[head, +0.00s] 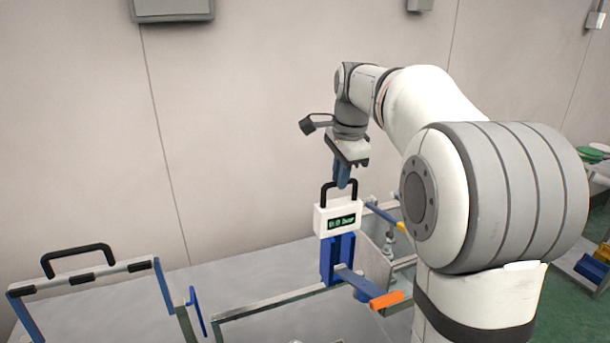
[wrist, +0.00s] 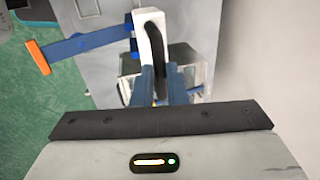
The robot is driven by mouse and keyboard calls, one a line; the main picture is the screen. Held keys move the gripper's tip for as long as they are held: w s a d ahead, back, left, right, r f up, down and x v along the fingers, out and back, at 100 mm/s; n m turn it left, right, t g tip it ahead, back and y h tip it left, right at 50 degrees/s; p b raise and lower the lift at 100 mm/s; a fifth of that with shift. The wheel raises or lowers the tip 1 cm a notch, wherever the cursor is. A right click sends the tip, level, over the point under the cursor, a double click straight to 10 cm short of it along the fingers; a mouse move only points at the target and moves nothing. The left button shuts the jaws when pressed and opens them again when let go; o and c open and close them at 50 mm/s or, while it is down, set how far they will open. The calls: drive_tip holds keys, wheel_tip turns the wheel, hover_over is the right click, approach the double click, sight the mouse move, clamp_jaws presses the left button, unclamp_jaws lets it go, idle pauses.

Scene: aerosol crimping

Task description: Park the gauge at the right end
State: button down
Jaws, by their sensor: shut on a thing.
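The gauge (head: 338,219) is a white box with a green digital display and a black loop handle, in the middle of the head view. My gripper (head: 343,182) is above it, with its blue fingers shut on the handle. In the wrist view the gauge (wrist: 150,30) is seen from above, its dark handle running between the fingers of my gripper (wrist: 161,95). The gauge appears upright, directly over a blue upright bracket (head: 338,257). I cannot tell whether it rests on the bracket or hangs just above it.
A blue lever with an orange grip (head: 385,300) sticks out in front of the bracket. A grey metal housing (head: 376,262) stands right of the bracket. At left is a frame with a black handle (head: 78,258). Bare grey table top (head: 240,275) lies between.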

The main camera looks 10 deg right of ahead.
hover_over(357, 200)
drive_tip(key=shift+a+p, duration=0.1)
drive_tip(key=shift+p, duration=0.25)
drive_tip(key=c, duration=1.5)
unclamp_jaws()
drive_tip(key=shift+d, duration=0.2)
drive_tip(key=shift+c, duration=0.2)
drive_tip(key=shift+o, duration=0.4)
drive_tip(key=shift+a, duration=0.15)
drive_tip(key=shift+r, duration=0.15)
wheel_tip(357, 200, up, 7)
drive_tip(key=s, duration=0.1)
drive_tip(key=shift+s+d+r+b, duration=0.2)
drive_tip(key=shift+s+b, duration=0.05)
drive_tip(key=shift+b, duration=0.05)
